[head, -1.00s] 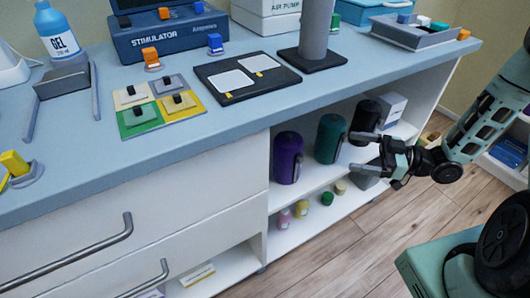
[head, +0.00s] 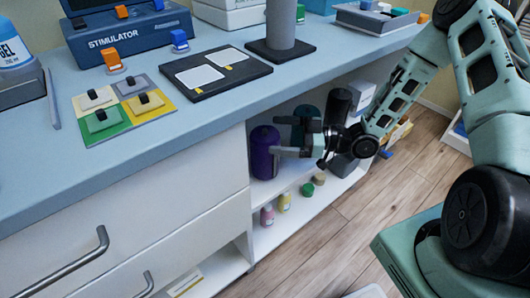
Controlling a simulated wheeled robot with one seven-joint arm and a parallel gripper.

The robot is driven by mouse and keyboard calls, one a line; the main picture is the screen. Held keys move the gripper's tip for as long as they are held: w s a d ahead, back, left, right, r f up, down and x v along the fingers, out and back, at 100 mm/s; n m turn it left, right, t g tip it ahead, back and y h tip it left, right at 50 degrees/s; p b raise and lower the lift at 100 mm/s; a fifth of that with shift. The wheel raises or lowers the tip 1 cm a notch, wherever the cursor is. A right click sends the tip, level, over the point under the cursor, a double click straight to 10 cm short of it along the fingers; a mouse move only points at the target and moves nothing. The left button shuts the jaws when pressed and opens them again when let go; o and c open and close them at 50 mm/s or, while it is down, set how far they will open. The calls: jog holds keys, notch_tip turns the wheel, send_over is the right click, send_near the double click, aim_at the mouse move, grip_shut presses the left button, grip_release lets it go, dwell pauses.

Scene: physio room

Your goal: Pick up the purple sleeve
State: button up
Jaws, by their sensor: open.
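The purple sleeve (head: 262,155) is an upright dark purple cylinder on the upper shelf of the open bay under the counter, at the left end of a row. My gripper (head: 283,137) is in front of the shelf, just right of the purple sleeve, with its fingers pointing left. The jaws are open and seem empty. The lower finger overlaps the right edge of the sleeve in the picture; I cannot tell whether it touches.
A teal sleeve (head: 307,112) stands behind my gripper, partly hidden, and a black sleeve (head: 338,103) stands to its right. The counter (head: 210,120) overhangs the shelf. Small bottles (head: 284,202) stand on the shelf below. The wooden floor (head: 350,215) in front is clear.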

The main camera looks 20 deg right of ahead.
aim_at(268, 131)
jog(key=x, duration=0.4)
jog(key=shift+w+a+b, duration=0.15)
jog(key=shift+w+b, duration=0.15)
jog(key=shift+w, duration=0.05)
jog(key=c, duration=1.5)
jog(key=shift+c, duration=0.3)
jog(key=shift+r, duration=0.15)
